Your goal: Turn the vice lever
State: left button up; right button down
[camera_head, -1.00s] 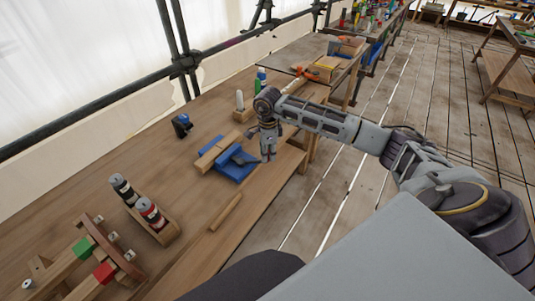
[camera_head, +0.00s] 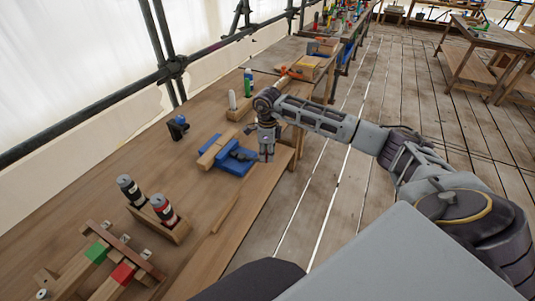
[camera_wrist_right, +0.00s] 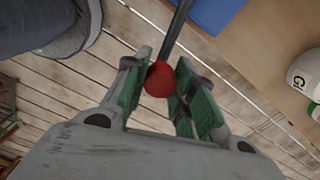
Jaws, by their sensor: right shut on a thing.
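My right gripper (camera_head: 266,157) is beside the vice at the bench edge, pointing down. In the right wrist view its green-padded fingers (camera_wrist_right: 165,88) are shut on the red knob, one on each side. The knob is hidden in the head view. My left gripper is not in view.
Bottles in a wooden holder (camera_head: 172,228) stand nearer on the bench, with a wooden rack holding green and red blocks (camera_head: 122,272). A small dark and blue object (camera_head: 178,127) sits towards the back. Plank floor lies open to the right of the bench.

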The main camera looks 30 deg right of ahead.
jog(key=shift+s+a+m, duration=0.45)
jog(key=shift+a+m, duration=0.05)
jog(key=shift+m, duration=0.1)
jog(key=shift+s+a+m, duration=0.35)
jog(key=shift+a+m, duration=0.5)
jog(key=shift+m, duration=0.2)
jog(key=shift+s+a+m, duration=0.35)
jog(key=shift+a+m, duration=0.55)
jog(key=shift+m, duration=0.1)
jog(key=shift+s+a+m, duration=0.35)
jog(key=shift+a+m, duration=0.5)
jog(key=shift+m, duration=0.2)
jog(key=c, duration=1.1)
grip_release()
jog(key=shift+c, duration=0.2)
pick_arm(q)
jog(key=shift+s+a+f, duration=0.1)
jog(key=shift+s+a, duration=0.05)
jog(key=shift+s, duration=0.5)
pick_arm(e)
notch_tip(320, 180, up, 12)
